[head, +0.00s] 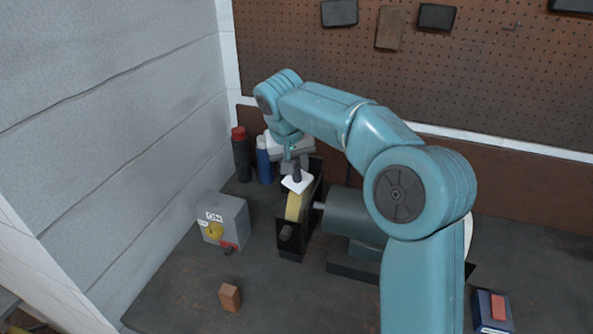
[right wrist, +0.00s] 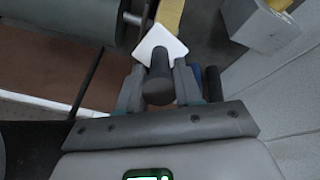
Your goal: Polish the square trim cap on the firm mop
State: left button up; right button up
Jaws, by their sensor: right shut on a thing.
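The square trim cap (head: 299,184) is a white square plate on a dark round stem. My right gripper (head: 294,158) is shut on the stem. In the right wrist view the stem sits between the two fingers, with the white cap (right wrist: 158,34) beyond their tips. The firm mop is a yellow wheel (head: 293,207) in a black guard. The cap is at the wheel's upper edge and hides part of it. The wheel (right wrist: 171,14) shows just behind the cap in the right wrist view. I cannot tell whether they touch. My left gripper is not in view.
The grey motor (head: 343,214) stands right of the wheel. A grey switch box (head: 225,221) with a yellow knob and an "ON" label is to its left. Dark red-capped and blue bottles (head: 264,160) stand behind. A brown block (head: 230,298) lies in front on the bench.

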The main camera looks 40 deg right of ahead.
dwell(0.3)
jog(key=shift+r, duration=3)
